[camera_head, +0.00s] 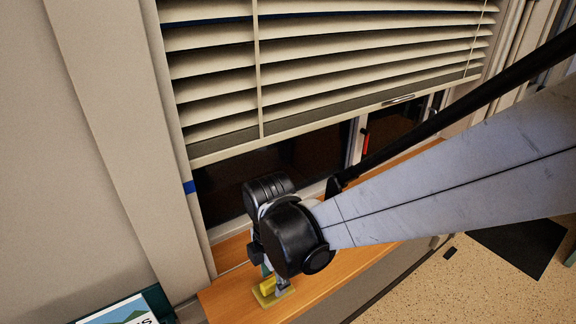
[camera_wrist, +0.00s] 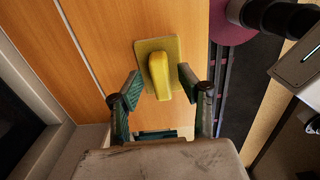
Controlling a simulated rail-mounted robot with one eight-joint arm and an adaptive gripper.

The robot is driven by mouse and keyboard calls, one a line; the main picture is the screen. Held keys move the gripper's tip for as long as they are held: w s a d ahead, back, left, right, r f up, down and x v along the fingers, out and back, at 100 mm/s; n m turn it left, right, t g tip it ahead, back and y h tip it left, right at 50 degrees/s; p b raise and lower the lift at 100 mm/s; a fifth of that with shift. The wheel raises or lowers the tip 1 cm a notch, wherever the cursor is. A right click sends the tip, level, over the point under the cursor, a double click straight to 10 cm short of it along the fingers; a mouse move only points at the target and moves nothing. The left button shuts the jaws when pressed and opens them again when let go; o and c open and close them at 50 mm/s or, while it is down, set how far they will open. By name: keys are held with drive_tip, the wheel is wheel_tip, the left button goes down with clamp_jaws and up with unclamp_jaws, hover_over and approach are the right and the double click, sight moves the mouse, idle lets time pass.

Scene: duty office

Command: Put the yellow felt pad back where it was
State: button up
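A flat, square, dull-yellow pad (camera_wrist: 143,47) lies on the wooden sill. A rounded, brighter yellow block (camera_wrist: 159,72) sits on it. I cannot tell which of the two is the felt pad, or whether they are joined. In the head view the square pad (camera_head: 287,294) and the block (camera_head: 267,286) show low on the sill, partly hidden by my gripper. My gripper (camera_wrist: 160,76) is open, with one green-padded finger on each side of the block. Gaps show between the block and both fingers in the wrist view, and nothing is held.
The wooden sill (camera_head: 335,265) runs along under a window with a slatted blind (camera_head: 340,65). Bare sill shows to the right of the pad. A picture board (camera_head: 122,312) stands at lower left. A purple round thing (camera_wrist: 232,22) lies beyond the sill's edge in the wrist view.

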sight(274, 279)
wheel_tip(274, 279, up, 11)
drive_tip(key=s+d+r+m+t, duration=0.1)
drive_tip(key=s+d+m+t, duration=0.1)
drive_tip(key=d+m, duration=1)
drive_tip(key=s+d+r+m+t, duration=0.2)
drive_tip(key=d+m+t, duration=0.3)
drive_tip(key=d+m, duration=0.8)
drive_tip(key=shift+s+d+r, duration=0.3)
drive_tip(key=shift+s+d, duration=0.05)
drive_tip(key=shift+s, duration=0.3)
wheel_tip(274, 279, down, 9)
drive_tip(key=b, duration=0.9)
